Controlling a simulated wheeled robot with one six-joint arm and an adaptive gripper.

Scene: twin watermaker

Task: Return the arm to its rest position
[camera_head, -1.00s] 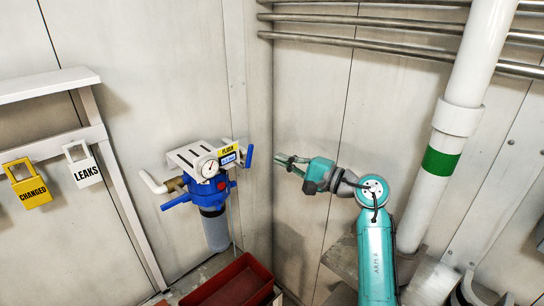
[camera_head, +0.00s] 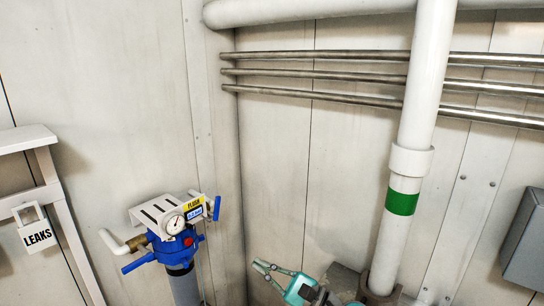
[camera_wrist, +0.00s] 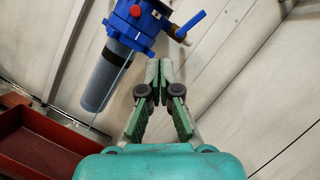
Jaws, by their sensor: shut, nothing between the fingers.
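My gripper (camera_head: 262,265) shows at the bottom of the head view, its teal body cut by the lower edge. In the wrist view my gripper (camera_wrist: 159,62) has its green fingers together, with nothing between them. It is apart from the blue filter unit (camera_head: 178,248), which stands to its left in the head view, with a gauge, a yellow FLUSH label and a blue handle. The filter unit's lower part (camera_wrist: 105,75) also shows in the wrist view, at upper left. Most of my arm is out of the head view.
A red tray (camera_wrist: 40,137) lies at left in the wrist view. A white pipe (camera_head: 422,90) with a green band stands to the right. Steel pipes (camera_head: 330,76) run along the back wall. A grey box (camera_head: 527,240) is at right.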

